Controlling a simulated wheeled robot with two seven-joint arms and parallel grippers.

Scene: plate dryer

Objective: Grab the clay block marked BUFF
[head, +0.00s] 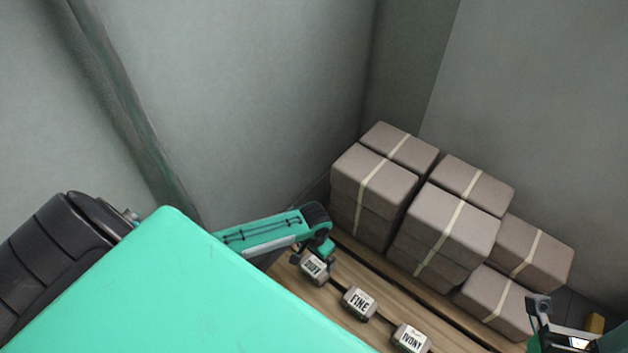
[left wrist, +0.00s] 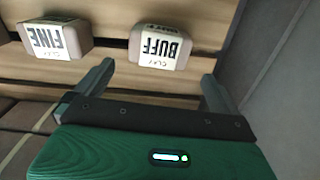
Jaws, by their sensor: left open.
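The clay block marked BUFF (head: 314,268) sits on a wooden slatted surface, at the far end of a row of small labelled blocks. In the left wrist view the BUFF block (left wrist: 160,47) lies just beyond my left gripper (left wrist: 157,72), roughly between the lines of its two fingers. My left gripper (head: 313,253) is open and empty, right at the block in the head view and partly covering it. No finger contact is visible. My right arm's end (head: 558,325) shows at the lower right; its fingers are not clear.
The FINE block (head: 359,303) and IVORY block (head: 411,338) continue the row; FINE also shows in the left wrist view (left wrist: 55,40). Large strapped clay packs (head: 450,228) are stacked behind the row. Grey walls (head: 270,100) close in the left and back.

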